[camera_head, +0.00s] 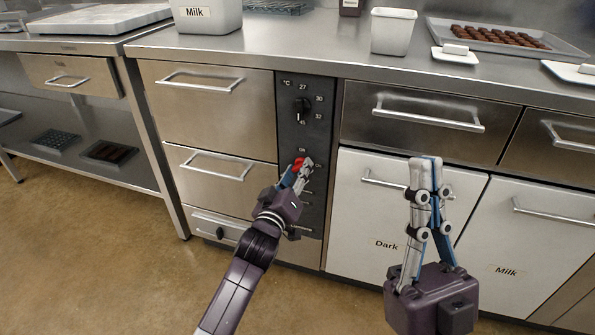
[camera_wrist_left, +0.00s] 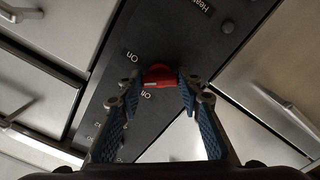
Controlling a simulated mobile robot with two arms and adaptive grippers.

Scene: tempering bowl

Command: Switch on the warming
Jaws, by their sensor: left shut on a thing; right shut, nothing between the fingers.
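A red switch (camera_head: 300,163) sits on the dark control panel (camera_head: 288,135) between the metal drawers. In the left wrist view the red switch (camera_wrist_left: 160,76) lies between labels reading "On" and "Off". My left gripper (camera_head: 301,170) is at the panel, with its fingers (camera_wrist_left: 164,80) shut on the switch from both sides. Part of the switch is hidden by the fingers in the head view. A black temperature knob (camera_head: 302,106) is above it, ringed by numbers. My right gripper (camera_head: 425,162) is shut and empty, pointing up in front of the white drawers, apart from the panel.
A white drawer marked "Dark" (camera_head: 360,215) and one marked "Milk" (camera_head: 515,240) stand right of the panel. Drawer handles (camera_head: 428,119) stick out nearby. The counter above holds a Milk container (camera_head: 206,16), a white tub (camera_head: 392,32) and a tray of chocolates (camera_head: 560,48). The floor at left is clear.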

